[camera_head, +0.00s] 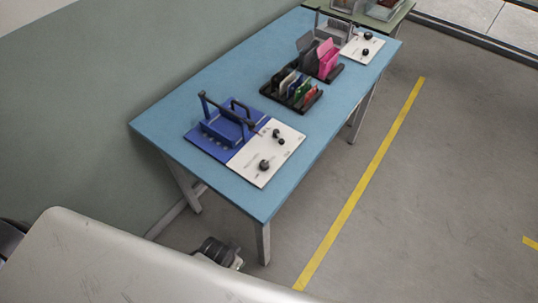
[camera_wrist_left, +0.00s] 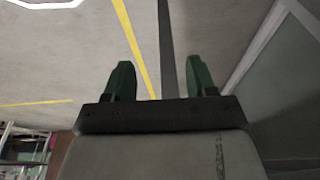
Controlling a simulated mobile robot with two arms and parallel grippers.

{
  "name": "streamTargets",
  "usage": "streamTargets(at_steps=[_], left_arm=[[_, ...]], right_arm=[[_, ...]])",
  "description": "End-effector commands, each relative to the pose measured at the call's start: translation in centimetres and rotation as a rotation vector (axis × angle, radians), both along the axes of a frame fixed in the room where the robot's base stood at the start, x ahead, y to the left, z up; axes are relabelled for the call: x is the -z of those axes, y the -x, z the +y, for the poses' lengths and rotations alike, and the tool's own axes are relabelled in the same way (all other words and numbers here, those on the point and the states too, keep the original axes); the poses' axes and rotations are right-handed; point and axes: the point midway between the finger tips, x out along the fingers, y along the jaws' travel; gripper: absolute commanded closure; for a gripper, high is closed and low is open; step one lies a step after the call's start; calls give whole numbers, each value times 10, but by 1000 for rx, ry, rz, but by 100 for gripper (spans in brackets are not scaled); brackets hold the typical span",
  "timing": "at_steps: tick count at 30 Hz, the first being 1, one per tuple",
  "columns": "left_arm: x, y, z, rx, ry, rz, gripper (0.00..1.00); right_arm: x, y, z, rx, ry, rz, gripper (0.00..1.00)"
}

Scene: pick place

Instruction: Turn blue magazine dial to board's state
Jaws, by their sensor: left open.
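A blue magazine unit (camera_head: 218,130) with dark handles stands on the near part of the blue table (camera_head: 185,105). Dial markings are too small to read. A part of my left arm (camera_head: 220,252) shows low at the table's near end, away from the unit. In the left wrist view my left gripper (camera_wrist_left: 158,82) is open and empty, with its green fingers apart over the floor. My right gripper is not shown.
A black rack (camera_head: 292,95) with several coloured boards stands mid-table. Behind it are a pink and grey holder (camera_head: 325,62) and another white panel (camera_head: 362,47) with dials. A yellow floor line (camera_head: 365,180) runs right of the table, where the floor is clear.

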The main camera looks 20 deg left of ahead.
Motion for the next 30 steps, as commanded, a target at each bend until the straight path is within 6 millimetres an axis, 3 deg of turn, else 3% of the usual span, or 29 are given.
streamTargets(at_steps=[1,3,6,17,21,30], left_arm=[[-43,-20,-7,40,9,-26,43],[-84,-35,-16,90,18,-38,43],[-130,-46,-25,150,27,-52,43],[-236,-52,-43,304,39,-90,43],[-280,-55,-53,438,35,-111,43],[-287,-91,-76,798,-2,-106,43]], right_arm=[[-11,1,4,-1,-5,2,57],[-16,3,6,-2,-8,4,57],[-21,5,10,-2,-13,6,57],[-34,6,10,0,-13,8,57],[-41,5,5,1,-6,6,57],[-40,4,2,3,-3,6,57]])
